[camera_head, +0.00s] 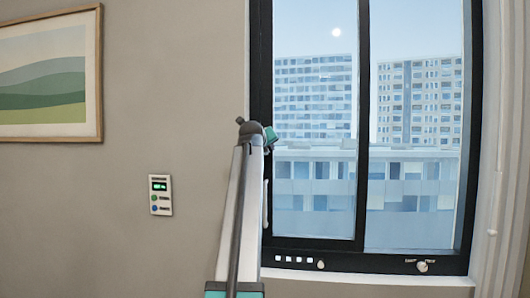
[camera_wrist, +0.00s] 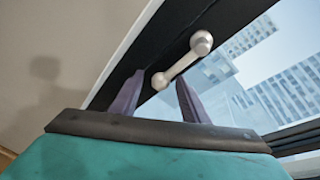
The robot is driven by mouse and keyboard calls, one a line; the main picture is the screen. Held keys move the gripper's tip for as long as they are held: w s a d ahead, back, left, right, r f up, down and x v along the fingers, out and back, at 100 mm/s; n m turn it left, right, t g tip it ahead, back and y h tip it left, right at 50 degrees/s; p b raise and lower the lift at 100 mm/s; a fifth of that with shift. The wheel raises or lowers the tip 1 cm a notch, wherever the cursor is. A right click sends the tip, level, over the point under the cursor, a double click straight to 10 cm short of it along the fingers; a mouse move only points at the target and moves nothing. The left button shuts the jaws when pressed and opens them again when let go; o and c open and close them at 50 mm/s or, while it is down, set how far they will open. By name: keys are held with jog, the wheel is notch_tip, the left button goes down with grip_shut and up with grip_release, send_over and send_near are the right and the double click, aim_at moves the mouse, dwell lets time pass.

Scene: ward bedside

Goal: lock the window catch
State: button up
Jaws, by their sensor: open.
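The window (camera_head: 362,150) has a dark frame and two panes. A pale lever handle (camera_wrist: 182,66) with rounded ends sits on the dark frame in the wrist view. It looks like the window catch. My gripper (camera_wrist: 160,78) is open, its two purple-grey fingers on either side of the handle's lower end; I cannot tell if they touch it. In the head view my arm covers part of the left frame, and a pale upright strip (camera_head: 266,204) shows beside it, perhaps the same handle. The gripper's fingers are hidden there.
The bottom frame carries a round pale knob (camera_head: 422,266) with tiny labels, a smaller knob (camera_head: 320,265) and a row of white squares. A wall panel (camera_head: 160,195) with a green display is left of my arm. A framed picture (camera_head: 50,75) hangs further left.

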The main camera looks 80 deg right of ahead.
jog(key=shift+a, duration=0.1)
jog(key=v, duration=1.3)
jog(key=shift+a, duration=0.3)
jog(key=shift+r, duration=0.1)
